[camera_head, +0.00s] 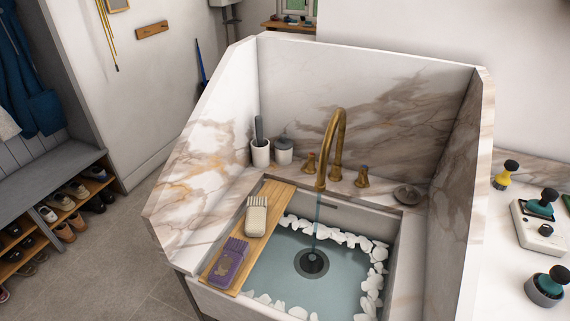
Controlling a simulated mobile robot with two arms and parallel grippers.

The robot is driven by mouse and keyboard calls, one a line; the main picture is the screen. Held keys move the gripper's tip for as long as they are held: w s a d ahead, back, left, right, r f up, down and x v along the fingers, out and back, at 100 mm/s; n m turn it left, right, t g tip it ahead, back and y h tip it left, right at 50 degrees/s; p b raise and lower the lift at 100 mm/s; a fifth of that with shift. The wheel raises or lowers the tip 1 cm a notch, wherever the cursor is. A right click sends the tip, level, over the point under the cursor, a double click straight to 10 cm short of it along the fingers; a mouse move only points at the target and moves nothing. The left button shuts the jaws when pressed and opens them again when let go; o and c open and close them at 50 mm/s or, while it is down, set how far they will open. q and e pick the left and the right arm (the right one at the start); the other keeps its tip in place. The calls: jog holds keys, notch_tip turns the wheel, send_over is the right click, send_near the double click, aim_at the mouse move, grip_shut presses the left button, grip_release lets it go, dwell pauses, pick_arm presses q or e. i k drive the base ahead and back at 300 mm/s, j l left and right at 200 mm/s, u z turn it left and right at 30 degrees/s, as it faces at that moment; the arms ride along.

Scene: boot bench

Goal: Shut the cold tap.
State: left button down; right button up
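A brass gooseneck faucet (337,135) rises at the back of the marble sink (208,292). A thin bluish stream of water (317,215) falls from its spout into the basin. A brass left tap handle (310,164) and a brass right tap handle (362,177) stand on either side of the spout. I cannot tell from any marking which one is cold. Neither of my grippers is in view.
Cups (260,153) and a dark dish (407,194) sit on the back ledge. High marble walls enclose the sink's back and sides.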

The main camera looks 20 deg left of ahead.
aim_at(365, 169)
jog(key=j+u, duration=0.35)
jog(key=i+j+u, duration=0.2)
jog(key=j+u, duration=0.15)
jog(key=j, duration=0.1)
